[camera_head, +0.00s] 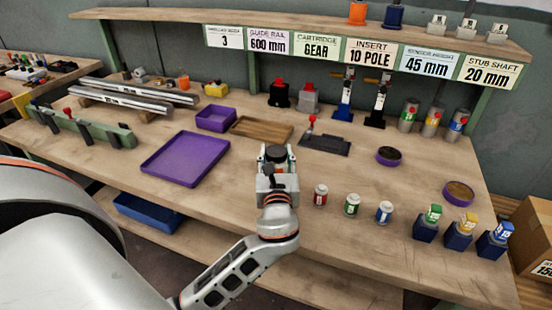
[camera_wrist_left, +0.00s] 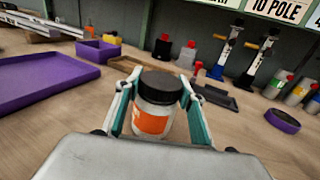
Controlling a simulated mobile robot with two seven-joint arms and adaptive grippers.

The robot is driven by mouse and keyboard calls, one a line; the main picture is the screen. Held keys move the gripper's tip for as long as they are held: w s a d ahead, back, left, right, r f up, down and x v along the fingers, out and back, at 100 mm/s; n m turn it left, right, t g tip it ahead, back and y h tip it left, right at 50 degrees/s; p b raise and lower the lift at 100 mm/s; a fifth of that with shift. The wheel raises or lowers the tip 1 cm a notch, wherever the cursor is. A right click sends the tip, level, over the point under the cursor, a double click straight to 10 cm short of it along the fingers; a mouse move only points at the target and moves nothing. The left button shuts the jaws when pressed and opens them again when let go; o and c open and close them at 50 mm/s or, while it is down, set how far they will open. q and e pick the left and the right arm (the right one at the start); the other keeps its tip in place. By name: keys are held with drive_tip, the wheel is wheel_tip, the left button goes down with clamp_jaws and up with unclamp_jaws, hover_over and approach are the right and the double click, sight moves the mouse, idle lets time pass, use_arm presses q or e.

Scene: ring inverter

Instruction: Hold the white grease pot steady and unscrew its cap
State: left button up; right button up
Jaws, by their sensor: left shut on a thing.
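The white grease pot (camera_wrist_left: 154,115) has an orange label and a black cap (camera_wrist_left: 160,85), which sits on its top. The gripper hides most of the pot there. I cannot tell whether its base touches the bench. My right gripper is in neither view.
A purple tray (camera_head: 153,176) lies to the left on the bench (camera_head: 330,238). Small red (camera_head: 320,196), green (camera_head: 352,205) and blue (camera_head: 384,212) labelled jars stand close on the right. A dark fixture with a red knob (camera_head: 325,145) is behind. Bare wood lies between the jars and purple dishes.

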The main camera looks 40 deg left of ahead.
use_arm(q)
wheel_tip(320, 180, up, 6)
drive_tip(key=shift+r+p, duration=0.1)
drive_tip(key=shift+p, duration=0.8)
wheel_tip(320, 180, up, 14)
drive_tip(key=p, duration=0.4)
drive_tip(key=shift+f, duration=0.25)
drive_tip(key=o, duration=0.5)
drive_tip(key=shift+c, duration=0.2)
clamp_jaws()
